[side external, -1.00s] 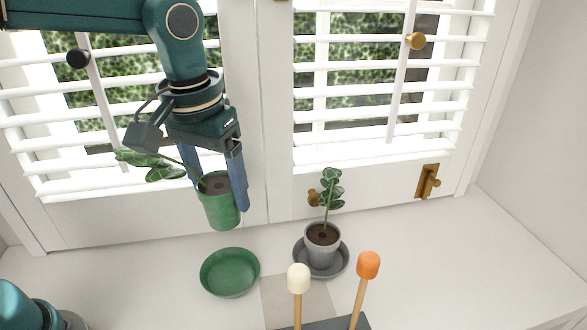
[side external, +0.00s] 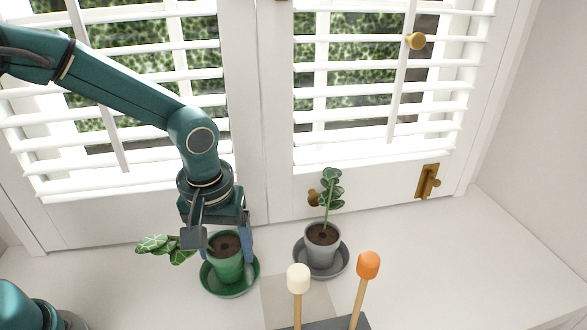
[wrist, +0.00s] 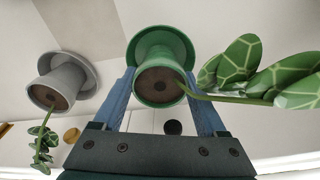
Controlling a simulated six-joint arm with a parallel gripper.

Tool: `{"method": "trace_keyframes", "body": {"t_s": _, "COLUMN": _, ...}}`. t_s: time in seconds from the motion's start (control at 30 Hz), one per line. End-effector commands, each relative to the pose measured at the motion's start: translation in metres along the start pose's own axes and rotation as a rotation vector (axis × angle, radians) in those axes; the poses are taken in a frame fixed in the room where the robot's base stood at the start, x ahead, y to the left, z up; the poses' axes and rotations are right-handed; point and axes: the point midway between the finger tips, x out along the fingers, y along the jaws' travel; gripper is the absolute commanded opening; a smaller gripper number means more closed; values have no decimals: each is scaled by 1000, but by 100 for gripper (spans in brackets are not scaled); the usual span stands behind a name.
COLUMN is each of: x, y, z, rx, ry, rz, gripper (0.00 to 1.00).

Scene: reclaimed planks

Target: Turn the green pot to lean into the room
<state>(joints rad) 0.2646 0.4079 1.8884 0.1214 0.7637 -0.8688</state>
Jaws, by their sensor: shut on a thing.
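The green pot (side external: 228,266) holds dark soil and a plant (side external: 163,247) whose stem leans to the left in the side view. It stands in or just over the green saucer (side external: 246,283); I cannot tell whether its base touches. My gripper (side external: 220,250) comes from above and is shut on the pot, one blue finger on each side. In the wrist view the green pot (wrist: 160,88) sits between the blue fingers, its saucer (wrist: 160,34) behind it. The leaves (wrist: 255,72) reach to the right there.
A grey pot (side external: 322,240) with an upright plant stands in a grey saucer (side external: 342,262) close on the right. White-tipped (side external: 298,279) and orange-tipped (side external: 368,265) sticks rise in front. White shutters (side external: 380,80) stand behind. The sill at right is clear.

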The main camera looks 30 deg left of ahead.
Motion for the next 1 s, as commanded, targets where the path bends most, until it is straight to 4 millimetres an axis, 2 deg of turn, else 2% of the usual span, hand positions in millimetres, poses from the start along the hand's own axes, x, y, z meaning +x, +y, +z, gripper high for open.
{"method": "trace_keyframes", "body": {"t_s": 0.47, "x": 6, "y": 0, "z": 1, "rx": 0, "ry": 1, "rz": 1, "gripper": 0}}
{"method": "trace_keyframes", "body": {"t_s": 0.5, "x": 6, "y": 0, "z": 1, "rx": 0, "ry": 1, "rz": 1, "gripper": 90}}
{"method": "trace_keyframes", "body": {"t_s": 0.53, "x": 6, "y": 0, "z": 1, "rx": 0, "ry": 1, "rz": 1, "gripper": 100}}
{"method": "trace_keyframes", "body": {"t_s": 0.8, "x": 4, "y": 0, "z": 0, "rx": 0, "ry": 1, "rz": 1, "gripper": 100}}
{"method": "trace_keyframes", "body": {"t_s": 1.0, "x": -20, "y": 1, "z": 0, "rx": 0, "ry": 5, "rz": 5, "gripper": 100}}
